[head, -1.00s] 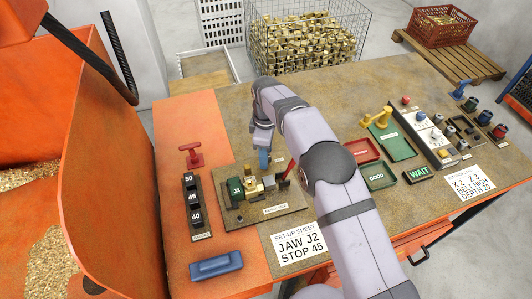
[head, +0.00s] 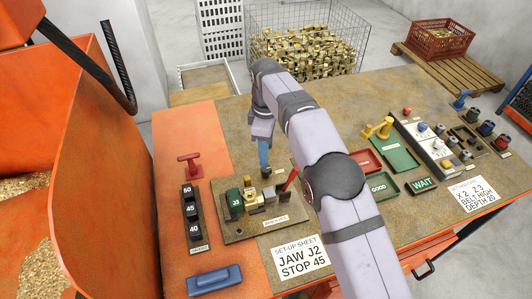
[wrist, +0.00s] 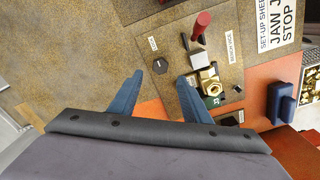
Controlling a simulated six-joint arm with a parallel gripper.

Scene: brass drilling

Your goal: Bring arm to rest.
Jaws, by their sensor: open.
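My gripper (wrist: 165,95) is open and empty in the wrist view, its two blue fingers apart over the bench. In the head view my gripper (head: 264,157) hangs from the bent arm, above the far edge of the drilling fixture plate (head: 229,229). On that plate stand a green block marked J2 or J3 (head: 235,200), a brass part (head: 268,192) and a red-handled lever (head: 290,181). In the wrist view the brass part (wrist: 211,88) sits beside the right finger, apart from it as far as I can tell.
A stop rack (head: 190,210) marked 50, 45, 40, a red handle (head: 189,163) and a blue block (head: 214,280) are at left. A wire basket (head: 306,40) of brass parts stands behind.

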